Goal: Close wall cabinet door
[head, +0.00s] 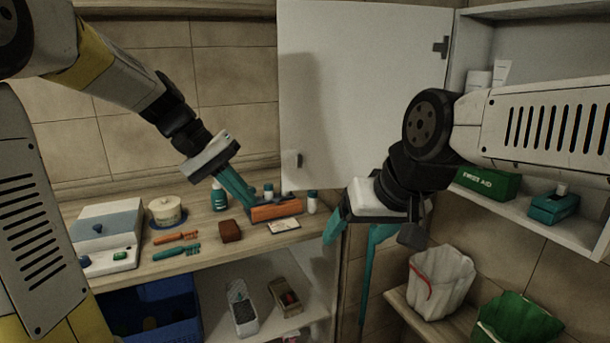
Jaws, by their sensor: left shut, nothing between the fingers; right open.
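The white wall cabinet door (350,75) stands wide open at the upper middle, swung out to the left of the cabinet. My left gripper (250,203) is shut and empty, left of the door and over the counter by an orange box. My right gripper (350,240) is open and empty, below the door's lower right part. My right arm hides part of the cabinet.
The wooden counter (90,205) holds an orange box (276,211), bottles, toothbrushes, a scale and a round tub. A green first aid box (488,183) and a teal dispenser (553,207) sit in the cabinet.

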